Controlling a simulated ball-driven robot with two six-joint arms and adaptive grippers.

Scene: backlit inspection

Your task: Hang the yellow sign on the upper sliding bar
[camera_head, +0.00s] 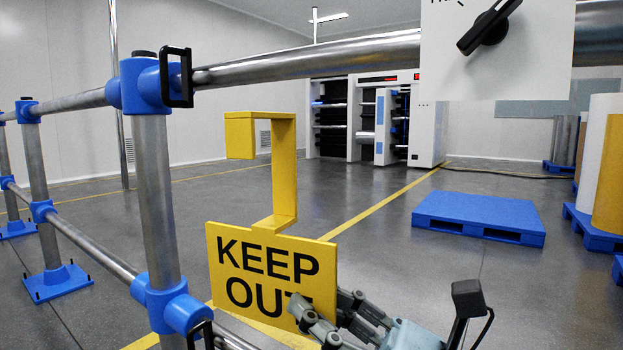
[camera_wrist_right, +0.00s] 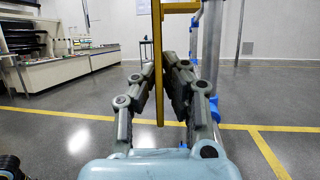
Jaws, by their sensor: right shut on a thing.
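The yellow sign (camera_head: 225,262) reads "KEEP OUT" and has a tall yellow hook (camera_head: 285,175) rising from its top edge. My right gripper (camera_head: 315,318) is shut on the sign's lower right part and covers some of the lettering. In the right wrist view the sign (camera_wrist_right: 159,60) is seen edge-on between the two fingers (camera_wrist_right: 159,95). The upper sliding bar (camera_head: 310,63) runs across the top of the head view, above the hook. The hook's top is below the bar in the picture, and I see no contact. My left gripper is not in view.
A black handle (camera_head: 180,78) sits at the bar's left end by a blue joint on a metal post (camera_head: 157,190). A white panel with a black knob (camera_head: 490,28) covers part of the bar. A blue pallet (camera_head: 478,215) lies on the floor behind.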

